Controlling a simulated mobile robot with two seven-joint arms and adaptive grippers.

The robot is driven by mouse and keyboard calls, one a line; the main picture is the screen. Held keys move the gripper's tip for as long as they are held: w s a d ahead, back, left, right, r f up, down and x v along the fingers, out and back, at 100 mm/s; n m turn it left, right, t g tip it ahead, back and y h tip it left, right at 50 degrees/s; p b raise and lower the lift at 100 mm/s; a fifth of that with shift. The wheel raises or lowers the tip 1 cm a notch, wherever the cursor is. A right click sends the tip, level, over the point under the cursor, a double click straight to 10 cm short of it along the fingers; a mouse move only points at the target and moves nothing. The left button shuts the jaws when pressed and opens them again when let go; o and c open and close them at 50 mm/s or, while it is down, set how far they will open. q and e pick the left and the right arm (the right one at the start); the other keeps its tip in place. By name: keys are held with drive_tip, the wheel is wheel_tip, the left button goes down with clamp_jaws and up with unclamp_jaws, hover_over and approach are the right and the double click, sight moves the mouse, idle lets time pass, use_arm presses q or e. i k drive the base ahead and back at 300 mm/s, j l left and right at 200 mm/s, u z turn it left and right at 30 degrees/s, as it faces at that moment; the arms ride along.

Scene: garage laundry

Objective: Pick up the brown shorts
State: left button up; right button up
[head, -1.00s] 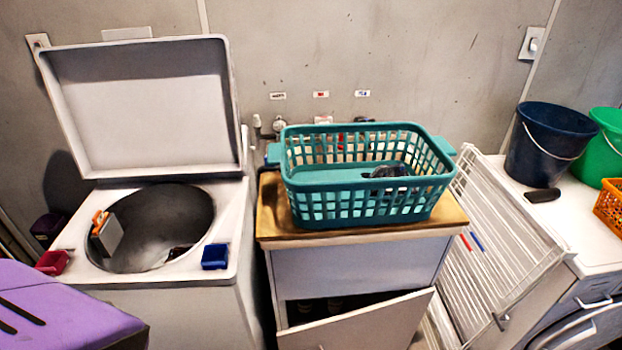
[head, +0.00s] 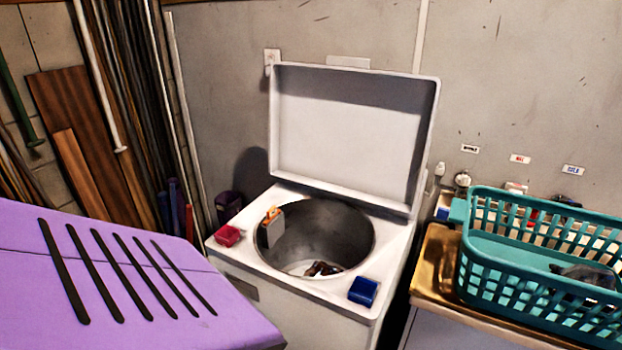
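A dark brown crumpled cloth (head: 322,268), which may be the brown shorts, lies at the bottom of the open washer drum (head: 345,232) in the head view. Only part of it shows over the drum's rim. Pale cloth lies next to it. The white washer (head: 300,297) has its lid (head: 350,135) raised against the wall. An orange and grey box-like item (head: 272,229) sits at the drum's left inner rim. Neither of my grippers is in view.
A red box (head: 228,236) and a blue box (head: 363,291) stand on the washer top. A teal basket (head: 490,283) with dark cloth inside stands on a wooden-topped cabinet (head: 432,268) at right. A large purple slotted object (head: 130,285) fills the lower left.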

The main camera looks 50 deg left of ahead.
sight(317, 270)
drive_tip(key=j+u, duration=0.25)
drive_tip(key=u, duration=0.15)
drive_tip(key=j+u, duration=0.35)
drive_tip(key=i+j+u, duration=0.1)
drive_tip(key=u, duration=0.3)
drive_tip(key=z, duration=1.35)
drive_tip(key=k+j+u, duration=0.1)
drive_tip(key=j+u, duration=0.15)
drive_tip(key=j, duration=0.6)
